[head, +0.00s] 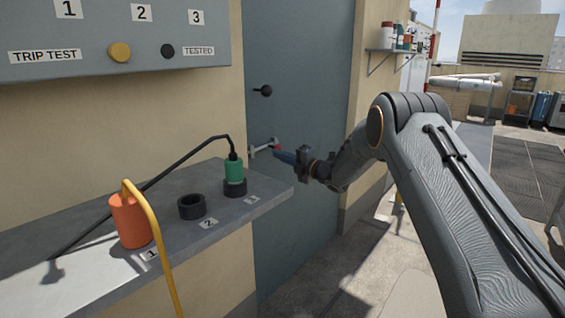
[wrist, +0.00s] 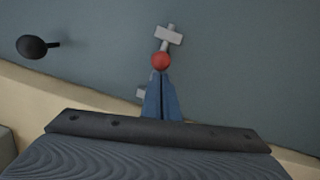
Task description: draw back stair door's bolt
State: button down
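The stair door (head: 300,110) is a flat blue-grey panel in the wall. Its bolt (head: 262,149) is a pale metal bar low on the door's left side, with a red knob (head: 276,147). In the wrist view the bolt (wrist: 168,36) shows beyond the red knob (wrist: 161,61), with another pale piece below left. My gripper (head: 281,153) reaches in from the right. Its blue fingertips (wrist: 160,74) are close together right at the knob. The knob's top shows clear of them; whether they grip it I cannot tell.
A round black door knob (head: 263,91) sits above the bolt. A grey shelf (head: 75,215) at left holds an orange plug (head: 130,220), a green plug (head: 233,170) and an empty black socket (head: 191,206). A wall shelf (head: 385,51) with bottles is right of the door.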

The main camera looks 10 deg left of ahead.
jog(key=shift+w+d+r, duration=0.15)
jog(key=shift+d+r, duration=0.05)
jog(key=s+d+f+p, duration=0.1)
jog(key=s+d, duration=0.5)
jog(key=s, duration=0.3)
jog(key=shift+s+f, duration=0.3)
jog(key=shift+s, duration=0.1)
jog(key=shift+d, duration=0.15)
